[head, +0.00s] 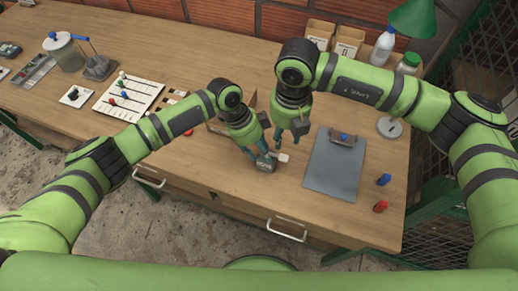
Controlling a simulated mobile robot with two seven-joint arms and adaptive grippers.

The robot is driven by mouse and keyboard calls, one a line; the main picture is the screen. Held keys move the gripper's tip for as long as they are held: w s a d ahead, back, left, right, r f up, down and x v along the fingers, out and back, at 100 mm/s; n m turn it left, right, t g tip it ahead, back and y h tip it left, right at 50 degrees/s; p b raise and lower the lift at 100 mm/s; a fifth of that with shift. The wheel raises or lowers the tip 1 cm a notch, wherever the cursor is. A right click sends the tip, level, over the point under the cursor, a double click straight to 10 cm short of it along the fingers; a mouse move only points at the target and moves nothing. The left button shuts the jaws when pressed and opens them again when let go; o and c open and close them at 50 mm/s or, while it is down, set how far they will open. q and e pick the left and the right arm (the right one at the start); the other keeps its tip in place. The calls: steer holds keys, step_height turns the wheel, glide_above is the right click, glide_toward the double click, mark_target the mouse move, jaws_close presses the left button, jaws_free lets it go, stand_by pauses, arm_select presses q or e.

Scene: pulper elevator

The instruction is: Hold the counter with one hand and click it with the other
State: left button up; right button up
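A small dark grey object, apparently the counter (265,164), is near the front edge of the wooden table. My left gripper (259,150) reaches down to it from behind, with its fingertips at the counter's top and sides, and appears shut on it. Whether the counter touches the table is hard to tell. My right gripper (286,139) points down just behind and to the right of the counter. Its two fingers are apart with nothing seen between them. A small white block (283,157) lies right beside the counter; the counter's button cannot be made out.
A grey clipboard (333,168) lies to the right, with a blue peg (384,180) and a red peg (381,206) beyond it. A bottle (382,46) stands at the back right.

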jaws_close()
stand_by(1.4)
